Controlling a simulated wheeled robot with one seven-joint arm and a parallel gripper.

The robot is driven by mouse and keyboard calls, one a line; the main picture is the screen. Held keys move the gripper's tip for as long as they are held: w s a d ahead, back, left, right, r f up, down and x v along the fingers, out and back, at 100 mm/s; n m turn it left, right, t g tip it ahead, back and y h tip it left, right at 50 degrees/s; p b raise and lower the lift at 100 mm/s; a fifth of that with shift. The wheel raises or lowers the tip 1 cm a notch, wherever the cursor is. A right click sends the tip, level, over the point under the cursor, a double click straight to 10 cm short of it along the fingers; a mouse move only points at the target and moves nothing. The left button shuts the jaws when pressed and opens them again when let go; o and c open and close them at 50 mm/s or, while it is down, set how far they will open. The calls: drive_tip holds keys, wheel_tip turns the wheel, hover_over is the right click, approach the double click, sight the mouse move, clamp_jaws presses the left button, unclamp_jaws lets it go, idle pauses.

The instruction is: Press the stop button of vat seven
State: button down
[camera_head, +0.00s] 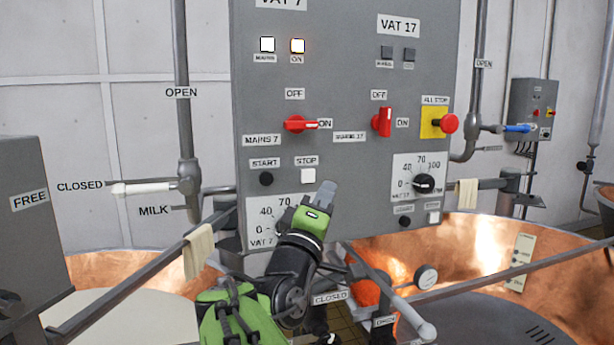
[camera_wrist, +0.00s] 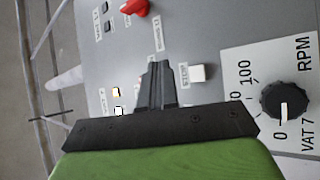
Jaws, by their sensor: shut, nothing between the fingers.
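The stop button (camera_head: 308,176) of vat seven is a white square under a STOP label on the grey control panel. It also shows in the wrist view (camera_wrist: 199,73), close beside my fingertips. My gripper (camera_head: 328,187) is shut and empty, with its fingers pointing at the panel. In the head view the tips appear just below and right of the button and leave it in sight. I cannot tell the gap to the panel. The black start button (camera_head: 266,179) is left of stop. Vat seven's MAINS lamp (camera_head: 267,44) and ON lamp (camera_head: 298,46) are lit.
Vat seven's red mains switch (camera_head: 300,124) is above the buttons. Its RPM dial (camera_wrist: 285,100) is below them, largely behind my gripper in the head view. To the right are vat 17's red switch (camera_head: 382,121), a red all-stop button (camera_head: 448,123) and vat 17's dial (camera_head: 423,183).

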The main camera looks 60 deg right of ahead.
sight(309, 183)
drive_tip(key=w+d+p, duration=0.2)
drive_tip(key=w+d, duration=0.3)
drive_tip(key=shift+w+d, duration=0.1)
drive_tip(key=shift+w, duration=0.1)
drive_tip(key=shift+w+d, duration=0.1)
idle(1.9)
drive_tip(key=shift+w+d, duration=0.2)
drive_tip(key=shift+d, duration=0.05)
drive_tip(key=shift+w+d, duration=0.3)
idle(0.8)
drive_tip(key=shift+s+a+f, duration=0.1)
drive_tip(key=shift+s+a, duration=0.2)
drive_tip(key=shift+a, duration=0.05)
drive_tip(key=shift+s+a, duration=0.3)
drive_tip(key=shift+b, duration=0.3)
